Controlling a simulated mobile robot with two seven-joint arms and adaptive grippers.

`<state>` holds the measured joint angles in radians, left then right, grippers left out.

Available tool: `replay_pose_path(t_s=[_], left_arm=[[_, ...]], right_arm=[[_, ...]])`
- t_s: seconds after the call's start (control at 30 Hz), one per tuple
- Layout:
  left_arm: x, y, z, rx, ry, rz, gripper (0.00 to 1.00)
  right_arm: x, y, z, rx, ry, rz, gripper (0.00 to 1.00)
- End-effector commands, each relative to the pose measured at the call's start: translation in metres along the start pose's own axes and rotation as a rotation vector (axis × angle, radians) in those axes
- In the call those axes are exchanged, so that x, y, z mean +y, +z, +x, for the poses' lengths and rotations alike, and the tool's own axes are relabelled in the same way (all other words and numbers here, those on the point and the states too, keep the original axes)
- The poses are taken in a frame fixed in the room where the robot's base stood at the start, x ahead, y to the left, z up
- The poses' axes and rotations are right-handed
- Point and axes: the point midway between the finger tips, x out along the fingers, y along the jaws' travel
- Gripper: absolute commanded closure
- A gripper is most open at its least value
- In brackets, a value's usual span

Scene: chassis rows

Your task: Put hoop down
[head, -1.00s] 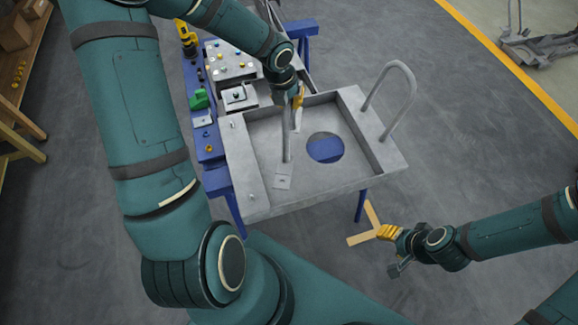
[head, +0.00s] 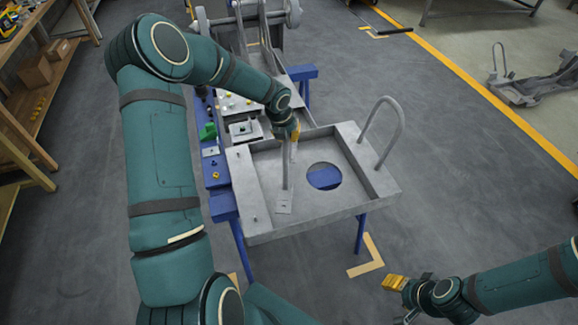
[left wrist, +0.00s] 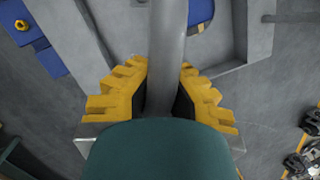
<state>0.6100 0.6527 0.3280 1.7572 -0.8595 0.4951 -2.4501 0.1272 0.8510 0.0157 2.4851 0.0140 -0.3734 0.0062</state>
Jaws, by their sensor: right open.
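A grey tube hoop (head: 287,170), seen nearly edge-on, stands upright over the near left part of the grey chassis tray (head: 260,165). Its flat foot plate (head: 284,206) is at the tray floor; I cannot tell whether it touches. My left gripper (head: 295,132) is at the hoop's upper part. In the left wrist view the hoop's tube (left wrist: 168,50) runs between the yellow fingers of the left gripper (left wrist: 166,90), with the dark pads against it. A second hoop (head: 398,118) stands on the tray's right side. My right gripper (head: 390,283) is open and empty, low right of the tray.
The tray has a round hole (head: 323,177) with blue showing through. A blue stand (head: 222,205) carries it. Left of it are small parts, including a green one (head: 208,131). Another chassis (head: 525,85) lies far right. A wooden shelf (head: 30,120) stands left.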

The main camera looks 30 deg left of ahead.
Motion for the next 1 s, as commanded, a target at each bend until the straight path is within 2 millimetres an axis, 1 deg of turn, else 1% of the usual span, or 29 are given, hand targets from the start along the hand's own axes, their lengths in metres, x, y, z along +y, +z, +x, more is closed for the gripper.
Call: replay_pose_path(t_s=[0.03, 0.2, 0.37, 0.6, 0.9, 0.93, 0.97, 1.0], left_arm=[[0.001, -0.003, 0.011, 0.002, 0.0, 0.001, 1.0], [0.004, -0.01, 0.036, 0.0, -0.001, 0.002, 1.0], [0.006, -0.012, 0.046, -0.001, 0.0, 0.001, 1.0], [0.01, -0.02, 0.074, -0.001, -0.001, 0.001, 1.0], [0.011, -0.02, 0.076, -0.002, -0.001, 0.001, 1.0], [0.011, -0.021, 0.077, 0.001, 0.0, 0.0, 0.94], [0.011, -0.021, 0.077, 0.001, 0.0, 0.0, 0.83], [0.011, -0.021, 0.077, 0.001, 0.0, 0.0, 0.69]], right_arm=[[0.001, 0.001, 0.003, -0.002, 0.0, -0.001, 0.5], [0.003, 0.004, 0.008, -0.008, -0.001, -0.002, 0.5], [0.004, 0.005, 0.009, -0.011, -0.001, -0.003, 0.5], [0.006, 0.008, 0.015, -0.016, -0.002, -0.005, 0.5], [0.006, 0.008, 0.015, -0.017, -0.002, -0.005, 0.5], [0.006, 0.008, 0.015, -0.017, -0.002, -0.005, 0.5], [0.006, 0.008, 0.015, -0.017, -0.002, -0.005, 0.5], [0.006, 0.008, 0.015, -0.016, -0.002, -0.005, 0.5]])
